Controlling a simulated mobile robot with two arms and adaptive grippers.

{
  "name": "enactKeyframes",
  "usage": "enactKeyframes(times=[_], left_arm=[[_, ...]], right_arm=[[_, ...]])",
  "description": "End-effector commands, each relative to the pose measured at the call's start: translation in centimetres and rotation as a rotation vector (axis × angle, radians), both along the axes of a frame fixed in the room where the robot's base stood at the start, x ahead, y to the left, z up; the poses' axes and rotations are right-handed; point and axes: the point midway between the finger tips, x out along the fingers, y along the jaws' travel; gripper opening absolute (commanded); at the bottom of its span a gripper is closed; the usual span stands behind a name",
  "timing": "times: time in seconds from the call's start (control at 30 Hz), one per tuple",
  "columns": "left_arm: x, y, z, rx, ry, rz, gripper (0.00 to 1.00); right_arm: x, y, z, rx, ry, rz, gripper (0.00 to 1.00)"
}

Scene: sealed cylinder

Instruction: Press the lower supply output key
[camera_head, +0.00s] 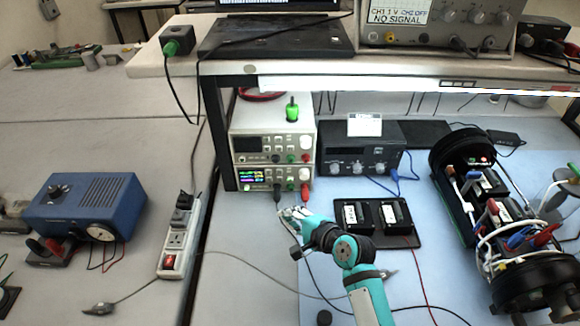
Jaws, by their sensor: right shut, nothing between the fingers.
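Two pale bench supplies stand stacked under the shelf. The upper supply (255,127) has a dark display. The lower supply (235,179) has a lit coloured display, a green light low on its left side, and plugs in its sockets at the right. Its output key is too small to tell apart on the panel. My right gripper (286,213) is shut and empty, just in front of and below the lower supply's panel, seemingly apart from it. My left gripper is not in view.
A dark lead (277,194) and a red plug (304,190) stick out of the lower supply near my right gripper. A black tray with two packs (408,238) lies to the right, and a power strip (183,237) to the left. The shelf (360,69) overhangs the supplies.

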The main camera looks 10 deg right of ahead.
Motion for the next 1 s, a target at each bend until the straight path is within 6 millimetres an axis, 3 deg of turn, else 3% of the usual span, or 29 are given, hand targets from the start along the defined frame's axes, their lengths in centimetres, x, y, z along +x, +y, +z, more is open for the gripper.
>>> enactKeyframes(times=[0.43,0.87,1.0], left_arm=[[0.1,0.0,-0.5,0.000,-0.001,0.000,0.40],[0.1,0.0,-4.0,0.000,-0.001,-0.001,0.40],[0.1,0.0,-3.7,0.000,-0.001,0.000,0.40]], right_arm=[[0.6,-0.1,-0.1,-0.001,-0.002,0.001,0.00],[6.2,-1.3,-0.3,0.000,-0.003,0.000,0.00],[7.6,-1.5,0.0,-0.001,0.000,0.000,0.00]])
